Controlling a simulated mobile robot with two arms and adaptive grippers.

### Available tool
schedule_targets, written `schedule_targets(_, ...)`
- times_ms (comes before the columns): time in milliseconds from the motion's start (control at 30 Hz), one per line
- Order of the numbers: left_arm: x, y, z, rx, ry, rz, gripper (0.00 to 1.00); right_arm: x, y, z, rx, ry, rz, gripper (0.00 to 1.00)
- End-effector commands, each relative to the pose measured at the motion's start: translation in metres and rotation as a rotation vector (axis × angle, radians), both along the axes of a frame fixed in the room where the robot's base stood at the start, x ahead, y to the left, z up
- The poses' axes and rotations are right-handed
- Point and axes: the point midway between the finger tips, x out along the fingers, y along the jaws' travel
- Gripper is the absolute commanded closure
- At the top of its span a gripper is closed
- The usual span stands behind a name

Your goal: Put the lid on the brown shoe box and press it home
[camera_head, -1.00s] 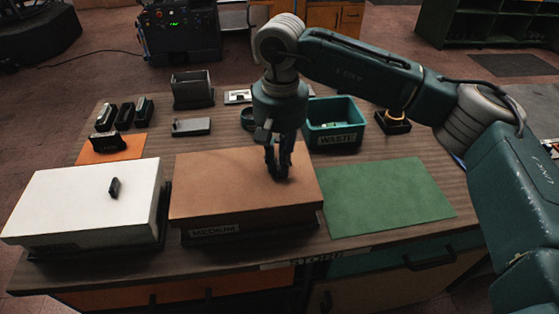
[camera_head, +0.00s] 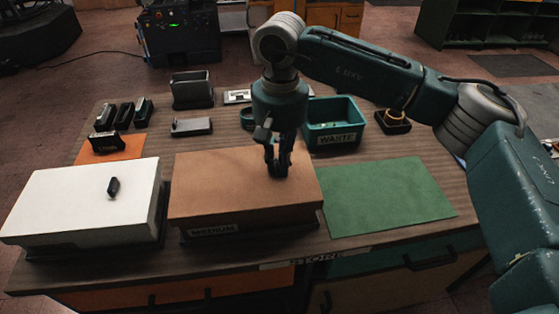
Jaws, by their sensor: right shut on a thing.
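The brown shoe box (camera_head: 254,227) stands at the front middle of the table, with a label reading MEDIUM on its front. The brown lid (camera_head: 220,177) lies over the top of the box, roughly lined up with it. I cannot tell whether it is fully seated. My right gripper (camera_head: 278,172) comes down from above, right of the lid's middle. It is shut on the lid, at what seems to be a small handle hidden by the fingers. My left gripper is not in view.
A white box (camera_head: 75,200) with a dark knob stands close on the left. A green mat (camera_head: 390,195) lies bare on the right. Behind are a teal WASTE bin (camera_head: 336,138), an orange mat (camera_head: 110,150), dark brushes (camera_head: 124,116) and a grey holder (camera_head: 192,90).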

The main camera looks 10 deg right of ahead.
Motion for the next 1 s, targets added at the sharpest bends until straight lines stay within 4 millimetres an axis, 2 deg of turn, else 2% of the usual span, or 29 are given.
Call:
schedule_targets(367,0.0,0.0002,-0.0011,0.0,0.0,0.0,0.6,-0.0026,0.0003,-0.0051,-0.003,0.01,0.003,0.99)
schedule_targets(400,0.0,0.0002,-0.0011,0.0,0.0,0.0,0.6,-0.0026,0.0003,-0.0052,-0.003,0.01,0.003,0.77)
schedule_targets(467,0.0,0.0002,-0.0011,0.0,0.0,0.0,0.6,-0.0026,0.0003,-0.0051,-0.003,0.01,0.003,0.65)
schedule_targets(767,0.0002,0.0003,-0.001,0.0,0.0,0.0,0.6,-0.002,0.0002,-0.0042,-0.002,0.008,0.002,0.62)
schedule_targets(900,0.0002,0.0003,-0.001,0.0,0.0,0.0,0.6,-0.0018,0.0001,-0.0039,-0.002,0.007,0.002,0.41)
schedule_targets(1000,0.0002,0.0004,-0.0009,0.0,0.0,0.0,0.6,-0.0015,0.0002,-0.0033,-0.002,0.006,0.001,0.41)
